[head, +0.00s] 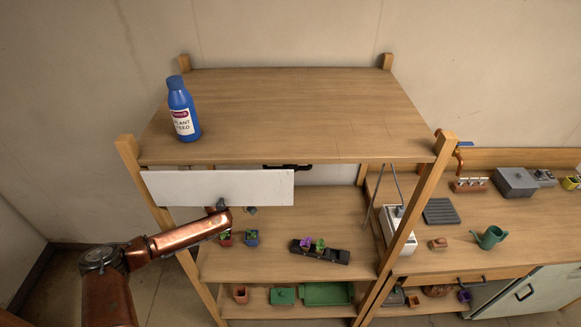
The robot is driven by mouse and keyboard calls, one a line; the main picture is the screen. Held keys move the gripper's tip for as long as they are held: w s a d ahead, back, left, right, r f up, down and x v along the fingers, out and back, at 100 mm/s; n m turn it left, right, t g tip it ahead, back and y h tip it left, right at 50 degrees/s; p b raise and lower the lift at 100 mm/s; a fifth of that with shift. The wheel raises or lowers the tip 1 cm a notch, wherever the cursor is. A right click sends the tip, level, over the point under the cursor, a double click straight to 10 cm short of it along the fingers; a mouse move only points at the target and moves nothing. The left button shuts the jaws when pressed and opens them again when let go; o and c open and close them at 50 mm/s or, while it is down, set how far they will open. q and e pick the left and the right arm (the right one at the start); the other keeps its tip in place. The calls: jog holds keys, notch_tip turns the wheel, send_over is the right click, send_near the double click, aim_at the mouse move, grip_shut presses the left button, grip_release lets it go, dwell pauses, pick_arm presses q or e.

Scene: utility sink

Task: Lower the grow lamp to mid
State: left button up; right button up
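A long white panel (217,188), which looks like the grow lamp, sits just under the front edge of the wooden rack's top shelf (300,110), above the middle shelf. My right gripper is not in view.
A blue plant feed bottle (183,110) stands on the top shelf. Small potted plants (251,237) and a dark tray (320,253) are on the middle shelf. A green tray (327,293) is below. A bench with a green watering can (489,237) adjoins at right.

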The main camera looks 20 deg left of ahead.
pick_arm(q)
jog(key=shift+w+d, duration=0.2)
jog(key=shift+d, duration=0.1)
jog(key=shift+c, duration=0.4)
grip_shut()
